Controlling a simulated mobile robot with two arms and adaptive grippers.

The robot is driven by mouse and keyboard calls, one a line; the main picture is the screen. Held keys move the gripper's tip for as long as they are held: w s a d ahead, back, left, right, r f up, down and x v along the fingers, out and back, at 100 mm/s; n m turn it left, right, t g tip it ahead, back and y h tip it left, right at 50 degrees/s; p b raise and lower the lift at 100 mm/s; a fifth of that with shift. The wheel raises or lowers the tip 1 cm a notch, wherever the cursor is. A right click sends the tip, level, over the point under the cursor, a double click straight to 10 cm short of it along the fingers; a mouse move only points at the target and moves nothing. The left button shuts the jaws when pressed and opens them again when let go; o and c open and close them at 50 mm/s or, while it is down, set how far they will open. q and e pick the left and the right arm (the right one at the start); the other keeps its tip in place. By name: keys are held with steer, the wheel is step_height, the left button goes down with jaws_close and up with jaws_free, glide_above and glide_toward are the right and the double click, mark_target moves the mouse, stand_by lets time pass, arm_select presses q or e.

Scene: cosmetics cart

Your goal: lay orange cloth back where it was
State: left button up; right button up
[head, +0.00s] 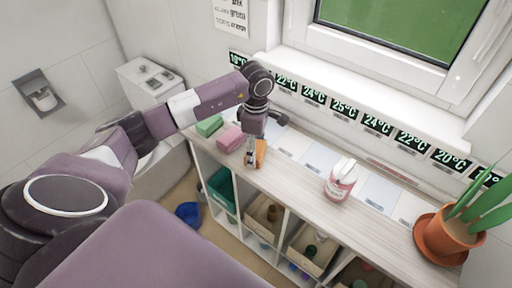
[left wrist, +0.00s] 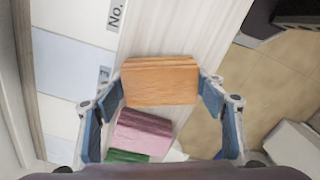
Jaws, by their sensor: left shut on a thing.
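The orange cloth (head: 261,152) is a folded block at the left part of the cart top (head: 300,188), near the front edge. In the left wrist view the orange cloth (left wrist: 160,80) spans the space between the two blue-padded fingers. My left gripper (head: 252,160) points down and is shut on it. I cannot tell whether the cloth touches the top. A pink cloth (head: 230,139) and a green cloth (head: 209,125) lie in a row to its left; the pink cloth (left wrist: 143,134) also shows in the left wrist view. My right gripper is out of view.
Pale labelled panels (head: 322,158) run along the back of the top. A pink pump bottle (head: 340,184) stands right of the cloth, and a potted plant (head: 445,234) stands at the right end. Open bins (head: 263,214) fill the shelves below. Bare wood lies between cloth and bottle.

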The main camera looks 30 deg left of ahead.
arm_select(q)
steer(key=shift+f, duration=0.2)
steer(key=o, duration=1.2)
steer(key=shift+r, duration=0.25)
steer(key=shift+w+r+b, duration=0.1)
steer(key=shift+r+b, duration=0.2)
steer(key=shift+r, duration=0.05)
steer(key=shift+r+b, duration=1.55)
steer(key=shift+r, duration=4.05)
